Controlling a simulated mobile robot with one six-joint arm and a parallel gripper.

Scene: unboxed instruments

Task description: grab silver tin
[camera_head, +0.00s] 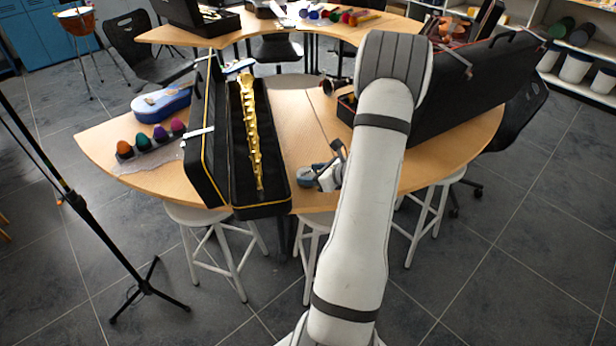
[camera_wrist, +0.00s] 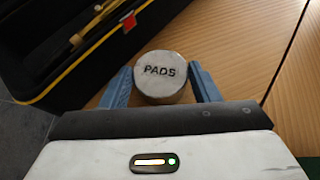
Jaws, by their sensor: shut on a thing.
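The silver tin (camera_wrist: 163,75) is round and pale grey, with the dark word PADS on its lid. It sits between the two blue fingers of my gripper (camera_wrist: 162,84) in the wrist view. The gripper is shut on it, one finger against each side. In the head view my gripper (camera_head: 316,177) is low over the front edge of the wooden table, right of the black case. The tin is small there and mostly hidden by the fingers.
An open black case (camera_head: 235,203) with a golden instrument (camera_head: 250,130) lies just left of my gripper. A large black case (camera_head: 450,95) stands at the right. Several coloured eggs (camera_head: 142,141) and a blue instrument case (camera_head: 161,103) lie at the left. Bare wood (camera_head: 290,110) shows behind.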

